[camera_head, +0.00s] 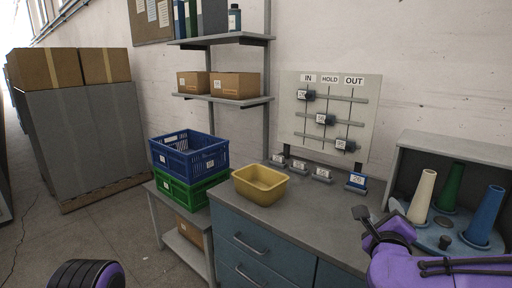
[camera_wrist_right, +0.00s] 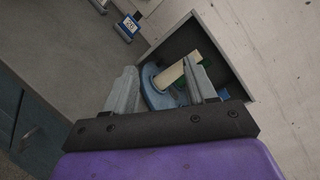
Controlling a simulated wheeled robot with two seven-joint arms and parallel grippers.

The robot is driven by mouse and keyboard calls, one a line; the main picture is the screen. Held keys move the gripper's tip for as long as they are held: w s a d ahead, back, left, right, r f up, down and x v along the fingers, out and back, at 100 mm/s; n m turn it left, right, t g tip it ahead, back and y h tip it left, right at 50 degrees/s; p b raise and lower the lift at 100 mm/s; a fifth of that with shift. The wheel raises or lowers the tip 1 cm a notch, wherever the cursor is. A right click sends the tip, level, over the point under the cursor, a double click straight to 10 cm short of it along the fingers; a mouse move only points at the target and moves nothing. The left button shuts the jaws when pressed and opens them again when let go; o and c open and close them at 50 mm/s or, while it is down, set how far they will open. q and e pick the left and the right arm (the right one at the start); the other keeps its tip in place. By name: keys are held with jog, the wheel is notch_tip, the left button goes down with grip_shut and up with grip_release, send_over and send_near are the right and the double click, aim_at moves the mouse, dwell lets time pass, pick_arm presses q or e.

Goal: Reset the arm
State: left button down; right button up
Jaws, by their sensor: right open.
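My right arm comes in from the right in the head view, and its gripper (camera_head: 362,214) is above the right part of the grey counter (camera_head: 290,213). In the right wrist view the two fingers (camera_wrist_right: 162,88) stand apart with nothing between them. Beyond them are a cream cone (camera_wrist_right: 174,73) and a blue round base (camera_wrist_right: 150,92) in the open box. A purple and black part of my left arm (camera_head: 86,274) shows at the bottom left; its gripper is out of view.
The open grey box (camera_head: 460,150) holds cream (camera_head: 422,196), green (camera_head: 451,187) and blue (camera_head: 485,216) cones. A yellow bin (camera_head: 259,184), several small tag blocks and a blue-based tag (camera_head: 356,181) stand on the counter. Blue (camera_head: 188,153) and green crates (camera_head: 190,189) are left.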

jog(key=s+a+f+n+g+y+b, duration=0.1)
jog(key=s+a+f+n+g+y, duration=0.15)
jog(key=f+n, duration=0.8)
jog(key=s+a+f+n+g+y+b, duration=0.15)
jog(key=s+f+n, duration=0.25)
jog(key=f, duration=1.3)
jog(key=s+d+f+n+g+b, duration=0.1)
jog(key=s+f+n+g, duration=0.3)
jog(key=s+f, duration=0.7)
jog(key=s+d+f+n+g+b, duration=0.1)
jog(key=s+d+f+n+g, duration=0.3)
jog(key=s+f, duration=0.7)
jog(key=s, duration=0.4)
jog(key=shift+s+f+g+b, duration=0.25)
jog(key=shift+f+g+b, duration=0.05)
jog(key=shift+f, duration=0.1)
